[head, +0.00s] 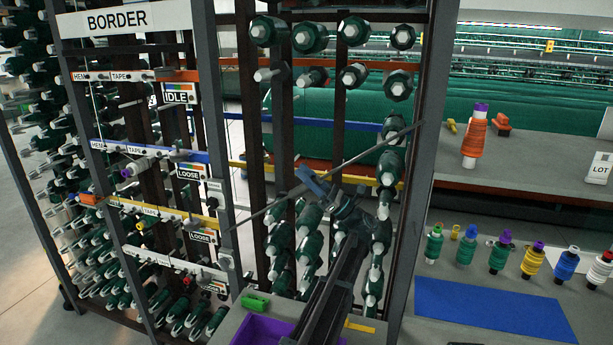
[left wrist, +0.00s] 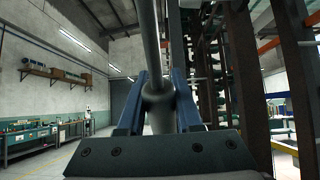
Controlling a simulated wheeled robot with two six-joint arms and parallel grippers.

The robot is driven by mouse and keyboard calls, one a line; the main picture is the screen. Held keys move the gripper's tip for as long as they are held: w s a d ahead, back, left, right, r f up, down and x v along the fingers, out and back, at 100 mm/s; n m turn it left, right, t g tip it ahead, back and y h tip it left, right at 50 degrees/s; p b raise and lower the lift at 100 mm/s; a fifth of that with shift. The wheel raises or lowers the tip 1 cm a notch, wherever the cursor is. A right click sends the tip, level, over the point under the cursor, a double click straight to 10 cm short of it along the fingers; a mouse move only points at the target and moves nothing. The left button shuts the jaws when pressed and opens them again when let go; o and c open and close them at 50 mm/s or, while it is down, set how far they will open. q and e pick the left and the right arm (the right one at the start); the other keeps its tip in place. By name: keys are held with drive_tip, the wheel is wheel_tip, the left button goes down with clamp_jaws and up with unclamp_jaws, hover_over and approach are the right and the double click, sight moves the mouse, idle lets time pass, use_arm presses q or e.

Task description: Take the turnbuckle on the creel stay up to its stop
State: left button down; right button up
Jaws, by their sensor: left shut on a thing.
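The creel stay (head: 385,143) is a thin dark rod that runs slantwise across the front of the creel, low at left and high at right. My left gripper (head: 322,188) is at the middle of the stay, its blue fingers around it. In the left wrist view the turnbuckle (left wrist: 158,108) is a grey rounded body on the rod, between the two blue fingers of my left gripper (left wrist: 157,95), which is shut on it. In the head view the fingers largely hide the turnbuckle. Its stop cannot be made out. My right gripper is not in view.
Creel posts (head: 420,170) and green bobbins (head: 310,37) stand close around the stay. A BORDER rack (head: 118,20) with IDLE and LOOSE cards is at left. A purple tray (head: 262,330) lies below. At right are a bench with a blue mat (head: 490,308) and several coloured spools.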

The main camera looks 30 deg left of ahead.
use_arm(q)
drive_tip(key=shift+n+g, duration=0.4)
drive_tip(key=shift+n, duration=0.2)
drive_tip(key=c, duration=0.6)
unclamp_jaws()
drive_tip(key=shift+d+f, duration=0.1)
drive_tip(key=b+v, duration=0.5)
drive_tip(key=v, duration=0.2)
drive_tip(key=shift+w+d, duration=0.1)
drive_tip(key=shift+d, duration=0.05)
